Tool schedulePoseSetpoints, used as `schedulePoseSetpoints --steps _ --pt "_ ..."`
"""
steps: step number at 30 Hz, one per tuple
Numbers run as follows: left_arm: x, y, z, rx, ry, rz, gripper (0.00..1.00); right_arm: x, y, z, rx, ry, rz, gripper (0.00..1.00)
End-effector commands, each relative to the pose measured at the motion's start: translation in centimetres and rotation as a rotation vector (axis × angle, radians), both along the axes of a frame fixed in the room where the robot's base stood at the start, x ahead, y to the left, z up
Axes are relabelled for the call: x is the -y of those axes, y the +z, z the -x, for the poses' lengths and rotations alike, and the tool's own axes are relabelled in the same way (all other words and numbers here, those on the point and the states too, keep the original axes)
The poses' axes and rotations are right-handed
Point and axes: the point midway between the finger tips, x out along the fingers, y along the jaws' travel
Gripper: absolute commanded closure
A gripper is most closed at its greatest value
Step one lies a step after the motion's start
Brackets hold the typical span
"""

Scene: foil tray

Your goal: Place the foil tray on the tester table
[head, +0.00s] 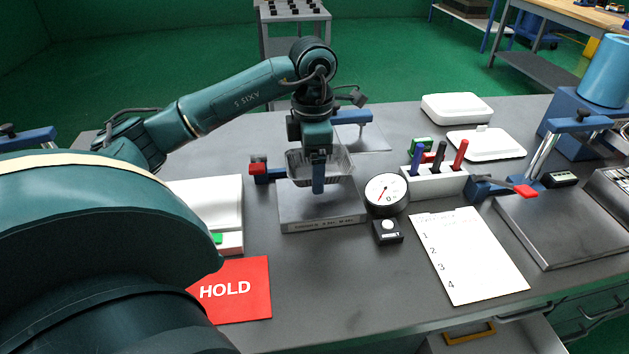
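The foil tray (341,163) is a shallow, shiny, clear-grey container in the middle of the head view. My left gripper (318,175) points straight down at its near side. One blue finger shows in front of the tray's near wall; the other is hidden. The gripper appears shut on that wall. The tester table (292,213) is a low grey metal block with lettering on its front edge. The tray is upright and level over its back part; whether it touches the surface is hard to tell. My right gripper is not in view.
A round dial gauge (386,194) and a small black button box (387,232) stand close right of the tester table. A blue clamp with a red tip (258,168) is at its back left. A red HOLD card (236,290) lies front left. A pen holder (436,182) stands right.

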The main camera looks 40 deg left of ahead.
Motion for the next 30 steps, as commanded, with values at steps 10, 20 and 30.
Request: schedulePoseSetpoints --steps 10,20,30 --pt "0.0 -3.7 0.0 -0.003 0.000 0.000 0.36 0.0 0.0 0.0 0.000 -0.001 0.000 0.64" --pt "0.0 -5.1 0.0 0.001 0.000 0.000 0.36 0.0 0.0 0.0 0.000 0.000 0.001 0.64" --pt "0.0 -5.4 0.0 0.001 0.000 0.000 0.01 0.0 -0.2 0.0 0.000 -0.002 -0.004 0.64"
